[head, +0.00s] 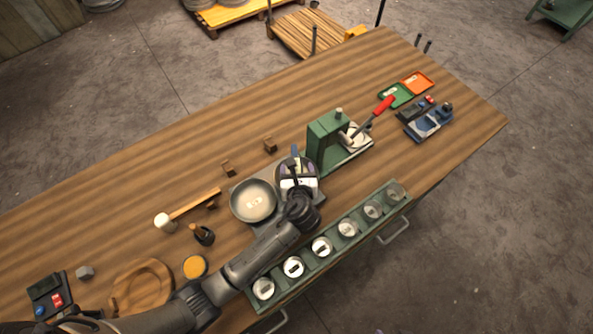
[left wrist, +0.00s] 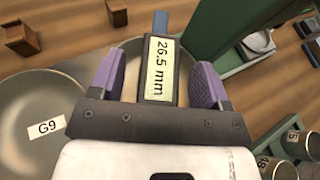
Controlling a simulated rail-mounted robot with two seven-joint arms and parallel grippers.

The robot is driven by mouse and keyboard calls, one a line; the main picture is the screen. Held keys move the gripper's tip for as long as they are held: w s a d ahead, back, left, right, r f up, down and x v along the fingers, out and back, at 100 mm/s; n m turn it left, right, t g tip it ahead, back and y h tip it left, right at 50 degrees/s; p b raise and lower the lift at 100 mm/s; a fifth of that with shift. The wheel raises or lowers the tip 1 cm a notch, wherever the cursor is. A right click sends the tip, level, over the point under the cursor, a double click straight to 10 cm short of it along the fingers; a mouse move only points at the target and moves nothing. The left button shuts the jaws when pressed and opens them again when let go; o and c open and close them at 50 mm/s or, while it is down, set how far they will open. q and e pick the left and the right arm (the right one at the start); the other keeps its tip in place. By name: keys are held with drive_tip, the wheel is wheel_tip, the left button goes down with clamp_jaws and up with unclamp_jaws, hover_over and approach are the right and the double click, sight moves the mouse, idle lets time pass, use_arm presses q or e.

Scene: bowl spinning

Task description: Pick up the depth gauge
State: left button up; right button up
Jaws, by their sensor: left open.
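The depth gauge (left wrist: 165,72) shows in the left wrist view as a dark bar with a pale display reading 26.5 mm and a blue end. Its blue end also shows in the head view (head: 295,150). My left gripper (left wrist: 160,62) is open, with one purple finger on each side of the gauge. In the head view my left gripper (head: 298,182) is over a second round dish beside the bowl marked G9 (head: 254,201) and hides most of the gauge.
A green press (head: 325,140) with a red-handled lever stands close to the right. A green rack (head: 335,262) of several metal cups runs along the front edge. Small wooden blocks (head: 270,145) stand behind. A mallet (head: 190,207) lies left. The back left tabletop is clear.

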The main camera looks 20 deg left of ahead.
use_arm(q)
drive_tip(key=shift+x, duration=0.8)
drive_tip(key=c, duration=1.1)
